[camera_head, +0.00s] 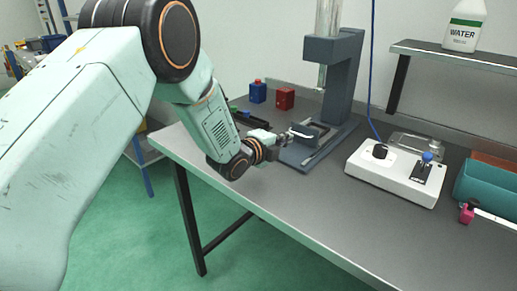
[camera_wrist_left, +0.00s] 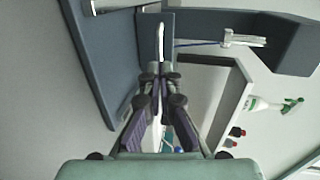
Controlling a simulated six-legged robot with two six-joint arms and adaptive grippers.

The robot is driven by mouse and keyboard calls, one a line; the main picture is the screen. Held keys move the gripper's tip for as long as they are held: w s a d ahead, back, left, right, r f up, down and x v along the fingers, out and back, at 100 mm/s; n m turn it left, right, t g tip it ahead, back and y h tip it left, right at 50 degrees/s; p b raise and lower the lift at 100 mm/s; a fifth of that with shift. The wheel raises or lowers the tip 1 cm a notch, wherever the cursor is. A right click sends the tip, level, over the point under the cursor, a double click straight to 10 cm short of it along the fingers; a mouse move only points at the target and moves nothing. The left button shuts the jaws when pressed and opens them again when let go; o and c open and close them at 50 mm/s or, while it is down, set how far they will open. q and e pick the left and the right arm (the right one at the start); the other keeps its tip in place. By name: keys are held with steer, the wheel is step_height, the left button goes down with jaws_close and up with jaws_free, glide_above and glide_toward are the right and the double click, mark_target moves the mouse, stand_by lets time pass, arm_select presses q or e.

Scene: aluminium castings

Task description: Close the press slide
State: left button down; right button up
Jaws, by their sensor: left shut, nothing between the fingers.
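The press (camera_head: 345,75) is a dark blue-grey stand with a clear tube at its top and a flat base on the table. Its slide (camera_head: 312,131), a small dark tray-like part with a pale edge, sits low in front of the column. My left gripper (camera_head: 287,138) is shut and empty at the slide's near left side. In the left wrist view the shut fingertips (camera_wrist_left: 160,68) point at a thin pale bar by the press's dark plate (camera_wrist_left: 97,60). I cannot tell whether they touch it. My right gripper is not in view.
A blue container (camera_head: 258,91) and a red one (camera_head: 285,98) stand left of the press. A white control box (camera_head: 395,178) with a black knob is to the right, near a teal bin (camera_head: 490,188). A shelf (camera_head: 450,57) holds a water bottle (camera_head: 464,25).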

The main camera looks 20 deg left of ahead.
arm_select(q)
steer(key=p+v, duration=0.1)
steer(key=v, duration=0.7)
steer(key=shift+s+a+r, duration=0.2)
steer(key=shift+s, duration=0.15)
steer(key=shift+s+r, duration=0.15)
steer(key=shift+s, duration=0.3)
